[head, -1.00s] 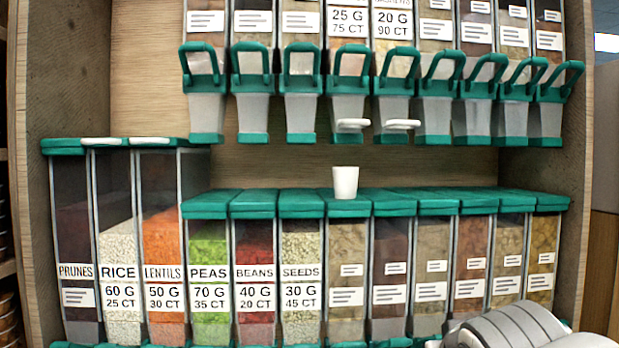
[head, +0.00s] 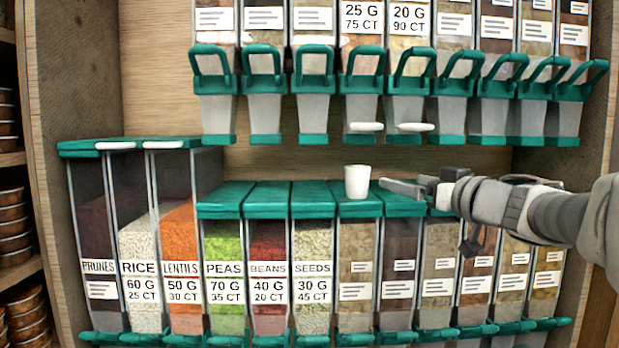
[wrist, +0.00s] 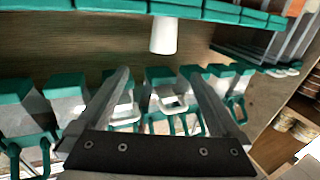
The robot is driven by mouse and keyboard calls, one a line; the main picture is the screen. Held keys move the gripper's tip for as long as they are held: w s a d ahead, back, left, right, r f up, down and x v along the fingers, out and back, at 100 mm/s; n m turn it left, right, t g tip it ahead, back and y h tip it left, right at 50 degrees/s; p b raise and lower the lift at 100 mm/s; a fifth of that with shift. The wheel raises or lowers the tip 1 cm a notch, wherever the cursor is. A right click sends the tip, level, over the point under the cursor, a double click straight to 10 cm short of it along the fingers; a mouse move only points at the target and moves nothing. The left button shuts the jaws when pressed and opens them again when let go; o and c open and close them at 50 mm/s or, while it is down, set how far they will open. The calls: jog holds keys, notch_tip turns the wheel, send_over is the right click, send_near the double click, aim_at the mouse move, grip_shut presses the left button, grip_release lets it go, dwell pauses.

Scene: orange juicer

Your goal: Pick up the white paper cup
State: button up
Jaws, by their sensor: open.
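The white paper cup (head: 357,182) stands upright on the green lid (head: 356,207) of a lower bin, near the middle of the head view. My gripper (head: 388,187) reaches in from the right, with its fingers just right of the cup and at about its height. In the wrist view, which looks upside down, the cup (wrist: 163,36) shows beyond the fingertips, roughly between them. The fingers (wrist: 158,75) are spread, with nothing held between them.
Green-handled dispensers (head: 362,75) hang above the cup, and two have white spouts (head: 366,127). Lower bins of peas (head: 219,265), beans and seeds stand left of the cup's bin. Taller bins (head: 185,230) rise further left. Round tins (head: 14,230) sit on shelves at the far left.

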aim_at(364, 172)
jog(key=x, duration=0.5)
jog(key=p+x, duration=0.1)
jog(key=x, duration=0.5)
jog(key=p+x, duration=0.1)
jog(key=x, duration=0.5)
jog(key=shift+w+a, duration=0.1)
jog(key=shift+a, duration=0.3)
jog(key=c, duration=1.5)
jog(key=shift+r, duration=0.15)
